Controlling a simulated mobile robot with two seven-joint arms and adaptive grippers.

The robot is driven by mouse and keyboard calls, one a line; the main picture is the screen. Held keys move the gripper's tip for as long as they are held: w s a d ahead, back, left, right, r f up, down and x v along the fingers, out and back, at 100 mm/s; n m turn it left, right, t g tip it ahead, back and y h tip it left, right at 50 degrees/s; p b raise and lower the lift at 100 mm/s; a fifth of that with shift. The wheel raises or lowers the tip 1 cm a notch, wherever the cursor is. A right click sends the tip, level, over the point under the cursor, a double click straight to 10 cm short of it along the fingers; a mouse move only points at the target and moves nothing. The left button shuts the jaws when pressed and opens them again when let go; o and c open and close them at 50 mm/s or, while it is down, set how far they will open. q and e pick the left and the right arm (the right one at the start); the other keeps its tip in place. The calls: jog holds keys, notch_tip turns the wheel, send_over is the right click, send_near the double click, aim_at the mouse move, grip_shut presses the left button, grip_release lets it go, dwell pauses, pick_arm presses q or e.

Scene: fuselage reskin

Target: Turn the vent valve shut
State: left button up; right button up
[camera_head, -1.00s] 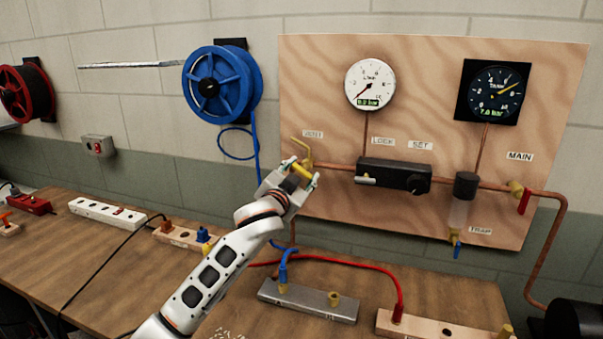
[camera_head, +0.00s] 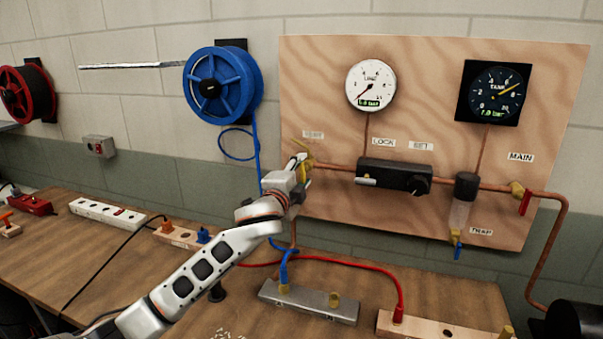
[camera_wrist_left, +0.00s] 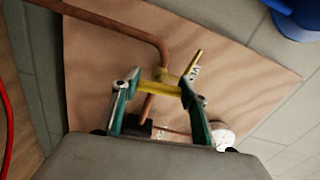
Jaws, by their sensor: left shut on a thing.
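The yellow vent valve handle (camera_wrist_left: 158,88) lies between the two fingers of my left gripper (camera_wrist_left: 156,92) in the left wrist view, and the gripper is shut on it. In the head view the left gripper (camera_head: 300,168) is at the left end of the copper pipe on the plywood board, below the VENT label (camera_head: 313,134). The brass vent valve (camera_head: 308,150) shows just beyond the fingers there; its handle is mostly hidden by the gripper. A brass spout (camera_wrist_left: 194,64) sticks out beside the handle in the wrist view. My right gripper is not in view.
The plywood board (camera_head: 430,80) also carries a white line gauge (camera_head: 371,85), a dark tank gauge (camera_head: 492,92), a black lock/set regulator (camera_head: 394,176) and a red main valve handle (camera_head: 525,203). A blue hose reel (camera_head: 222,85) hangs left. Hoses and manifolds lie on the bench below.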

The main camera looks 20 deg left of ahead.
pick_arm(q)
jog(key=shift+m, duration=0.7)
jog(key=o, duration=1.1)
jog(key=shift+s, duration=0.1)
jog(key=shift+s, duration=0.25)
jog(key=s, duration=1.1)
jog(key=shift+s+a, duration=0.15)
jog(key=shift+a, duration=0.05)
